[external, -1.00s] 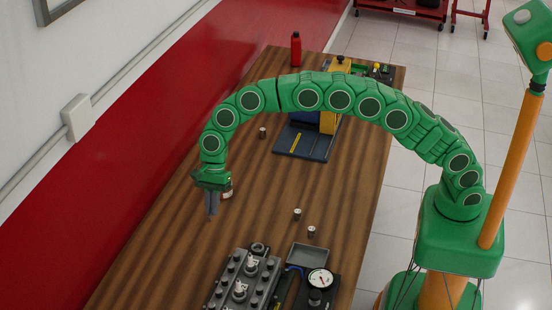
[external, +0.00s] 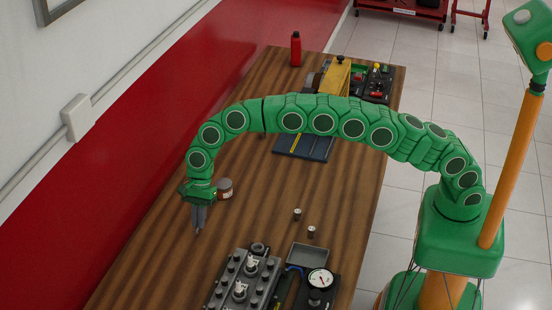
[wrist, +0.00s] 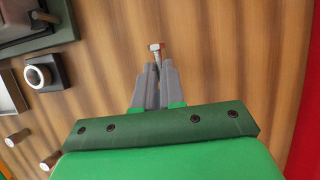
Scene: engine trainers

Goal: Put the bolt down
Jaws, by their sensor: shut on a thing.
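In the wrist view the bolt (wrist: 156,48) is a small silver piece with a hex head, held at the tips of my gripper (wrist: 154,68). Its shank lies between the grey fingers, which are shut on it. In the external view my gripper (external: 199,230) points down over the left part of the wooden table (external: 165,255). The bolt is too small to make out clearly there. I cannot tell whether the bolt touches the table.
An engine block (external: 243,283) stands at the front, with a grey tray (external: 307,254) and a pressure gauge (external: 320,279) beside it. Two small cylinders (external: 297,214) stand mid-table. A red bottle (external: 296,48) is at the back.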

